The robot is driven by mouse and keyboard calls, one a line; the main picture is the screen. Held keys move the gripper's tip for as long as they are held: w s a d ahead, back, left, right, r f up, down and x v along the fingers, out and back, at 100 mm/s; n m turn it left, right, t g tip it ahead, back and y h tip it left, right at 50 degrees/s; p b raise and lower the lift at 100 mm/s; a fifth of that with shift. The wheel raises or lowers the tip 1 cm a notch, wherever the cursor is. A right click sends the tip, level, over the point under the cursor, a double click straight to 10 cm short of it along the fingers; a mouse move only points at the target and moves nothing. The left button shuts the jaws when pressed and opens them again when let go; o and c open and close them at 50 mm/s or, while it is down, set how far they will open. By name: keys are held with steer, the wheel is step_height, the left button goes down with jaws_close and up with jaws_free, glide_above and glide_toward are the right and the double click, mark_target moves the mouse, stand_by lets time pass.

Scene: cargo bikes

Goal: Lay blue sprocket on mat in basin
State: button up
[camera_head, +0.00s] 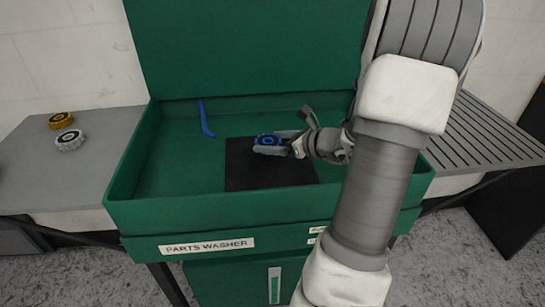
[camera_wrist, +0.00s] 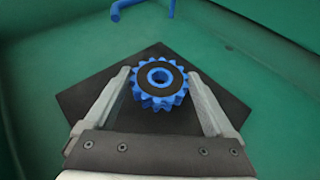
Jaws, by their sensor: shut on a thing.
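The blue sprocket (camera_head: 267,140) has a dark ring around its hub and sits between the fingers of my gripper (camera_head: 268,146). In the wrist view, the sprocket (camera_wrist: 159,83) is between the two fingertips of my gripper (camera_wrist: 160,88), which is shut on it. The black square mat (camera_head: 245,178) lies on the floor of the green basin (camera_head: 165,185). The sprocket is over the back part of the mat, which also shows in the wrist view (camera_wrist: 85,100). I cannot tell whether the sprocket touches the mat.
A blue bent spout (camera_head: 206,118) rises at the basin's back left. A yellow sprocket (camera_head: 60,120) and a silver sprocket (camera_head: 69,140) lie on the grey left side shelf (camera_head: 30,180). A slatted rack (camera_head: 485,135) stands on the right. The mat's front is clear.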

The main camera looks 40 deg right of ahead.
mark_target(272, 161)
steer(key=shift+f+b, duration=0.8)
steer(key=shift+f, duration=1.15)
steer(key=shift+f, duration=0.15)
steer(key=o, duration=1.6)
steer(key=shift+c, duration=0.2)
steer(key=shift+s+d+r, duration=0.1)
steer(key=shift+s+r, duration=0.1)
steer(key=shift+r, duration=0.1)
steer(key=p+v, duration=0.3)
steer(key=v, duration=0.8)
steer(key=shift+s, duration=0.3)
